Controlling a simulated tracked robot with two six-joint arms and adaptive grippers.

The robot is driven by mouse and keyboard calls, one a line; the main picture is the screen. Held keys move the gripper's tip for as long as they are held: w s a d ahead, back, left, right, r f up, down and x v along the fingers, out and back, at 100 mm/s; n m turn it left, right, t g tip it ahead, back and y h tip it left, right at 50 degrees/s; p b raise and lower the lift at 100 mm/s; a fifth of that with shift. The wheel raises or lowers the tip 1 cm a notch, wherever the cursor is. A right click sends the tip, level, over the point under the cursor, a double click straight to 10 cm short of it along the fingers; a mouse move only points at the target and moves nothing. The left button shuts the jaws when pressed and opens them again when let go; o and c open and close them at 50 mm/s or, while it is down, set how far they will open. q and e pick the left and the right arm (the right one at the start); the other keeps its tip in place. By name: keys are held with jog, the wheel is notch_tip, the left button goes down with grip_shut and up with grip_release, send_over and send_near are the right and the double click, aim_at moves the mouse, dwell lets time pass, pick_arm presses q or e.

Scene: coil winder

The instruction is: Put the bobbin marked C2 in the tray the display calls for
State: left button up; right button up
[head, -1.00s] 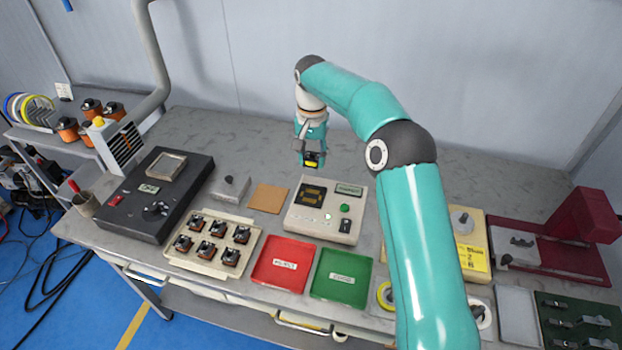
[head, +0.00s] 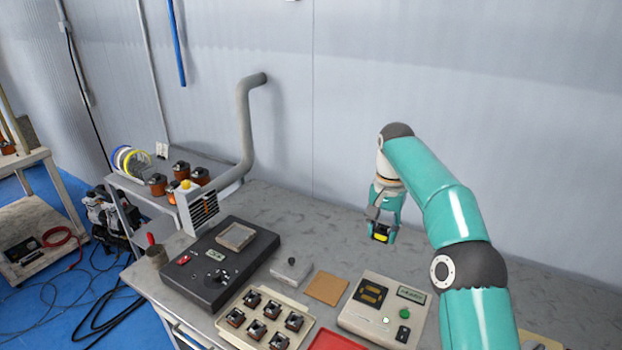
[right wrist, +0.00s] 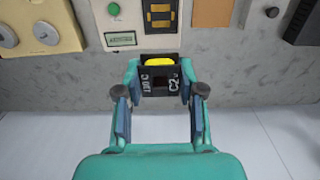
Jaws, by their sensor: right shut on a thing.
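My right gripper (head: 381,236) is shut on a black bobbin (head: 380,234) with a yellow top, held above the bench behind the tester. In the right wrist view the bobbin (right wrist: 159,79) sits between the fingertips (right wrist: 159,88), and a white C2 mark shows on its right side. The tester (head: 366,327) has a small greenish display (head: 411,295) whose text is too small to read; the display also shows in the right wrist view (right wrist: 121,39). Only the back of the red tray (head: 337,341) is in view at the bottom edge. My left gripper is not in view.
A cream tray (head: 232,339) with several bobbins (head: 272,309) stands left of the red tray. A dark instrument (head: 218,267), a metal block (head: 291,269) and a brown pad (head: 326,288) lie left of the tester. The bench (head: 300,222) behind them is bare.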

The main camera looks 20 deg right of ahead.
jog(key=shift+a, duration=0.1)
jog(key=shift+w+a+r, duration=0.2)
jog(key=shift+a+r, duration=0.2)
jog(key=shift+r, duration=0.05)
jog(key=s+a+f+n, duration=0.3)
jog(key=a+f, duration=0.1)
jog(key=f, duration=0.2)
jog(key=s+a+f+n, duration=0.2)
jog(key=s+a+f, duration=0.2)
jog(key=a+f, duration=0.1)
jog(key=s+a+f+n, duration=0.3)
jog(key=s+a+f, duration=0.1)
jog(key=f, duration=0.3)
jog(key=shift+a+n, duration=0.3)
jog(key=shift+a, duration=0.4)
jog(key=shift+w+a+f+n, duration=0.25)
jog(key=shift+a+f+n, duration=0.35)
jog(key=shift+f, duration=0.25)
jog(key=shift+w+a, duration=0.2)
jog(key=shift+w, duration=0.2)
jog(key=shift+s, duration=0.15)
